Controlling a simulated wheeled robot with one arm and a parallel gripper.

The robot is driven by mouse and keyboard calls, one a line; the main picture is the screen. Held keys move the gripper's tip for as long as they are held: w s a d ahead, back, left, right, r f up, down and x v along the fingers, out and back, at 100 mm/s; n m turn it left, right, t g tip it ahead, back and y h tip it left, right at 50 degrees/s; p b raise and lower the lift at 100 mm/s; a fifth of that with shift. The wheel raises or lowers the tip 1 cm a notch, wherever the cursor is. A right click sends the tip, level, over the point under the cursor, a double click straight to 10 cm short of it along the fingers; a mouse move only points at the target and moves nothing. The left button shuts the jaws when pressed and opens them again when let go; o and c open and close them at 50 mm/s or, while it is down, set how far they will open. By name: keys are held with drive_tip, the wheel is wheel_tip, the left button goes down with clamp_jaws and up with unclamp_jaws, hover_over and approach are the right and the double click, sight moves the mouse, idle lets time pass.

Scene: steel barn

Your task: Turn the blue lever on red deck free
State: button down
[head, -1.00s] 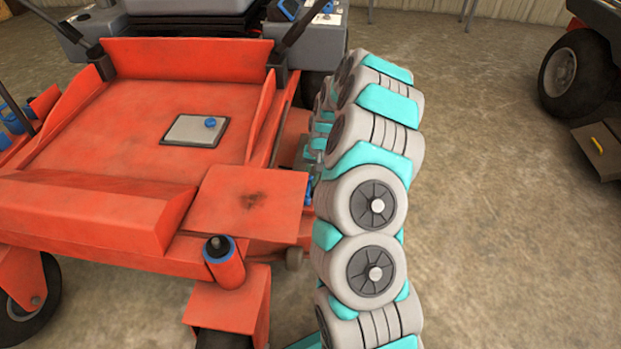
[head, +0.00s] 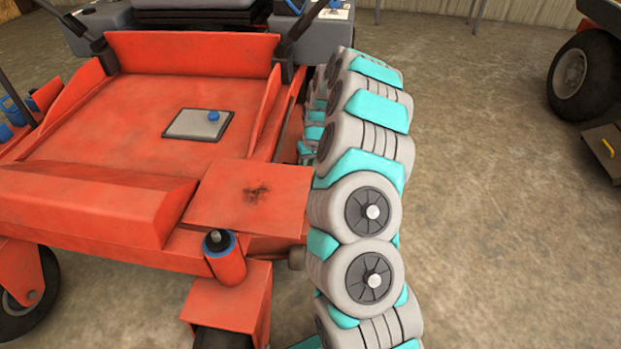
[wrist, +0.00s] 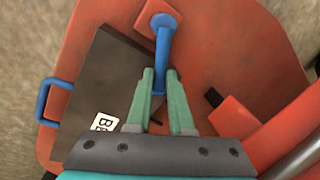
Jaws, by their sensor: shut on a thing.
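In the head view my arm hides the gripper and this lever. The red deck of the mower (head: 120,120) fills the left of that view.
A dark box with a white label (wrist: 100,80) lies beside the lever, with a blue handle (wrist: 50,100) left of it. A grey plate with a blue knob (head: 198,125) sits on the deck. Another machine's wheel (head: 575,75) stands at right. The floor between is clear.

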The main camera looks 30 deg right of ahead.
drive_tip(key=a+n, duration=0.1)
drive_tip(key=n, duration=0.1)
drive_tip(key=a+n+b, duration=0.1)
drive_tip(key=shift+f+n+g, duration=0.1)
drive_tip(key=shift+n+g, duration=0.3)
drive_tip(key=shift+s+a+n+b, duration=0.1)
drive_tip(key=shift+a+n+b, duration=0.3)
drive_tip(key=shift+n, duration=0.5)
drive_tip(key=n, duration=0.1)
drive_tip(key=a+n, duration=0.1)
drive_tip(key=n, duration=0.1)
drive_tip(key=shift+s+a+n+g+h, duration=0.3)
drive_tip(key=shift+s+g, duration=0.05)
drive_tip(key=shift+g, duration=0.05)
drive_tip(key=shift+s+a+n, duration=0.25)
drive_tip(key=shift+a+n, duration=0.05)
drive_tip(key=shift+n, duration=0.45)
drive_tip(key=shift+s+a+n, duration=0.25)
drive_tip(key=shift+n, duration=0.5)
drive_tip(key=c, duration=0.8)
unclamp_jaws()
drive_tip(key=shift+r, duration=0.2)
drive_tip(key=r, duration=0.5)
drive_tip(key=w+r, duration=0.1)
drive_tip(key=r, duration=0.1)
drive_tip(key=shift+d+r, duration=0.2)
drive_tip(key=shift+d, duration=0.2)
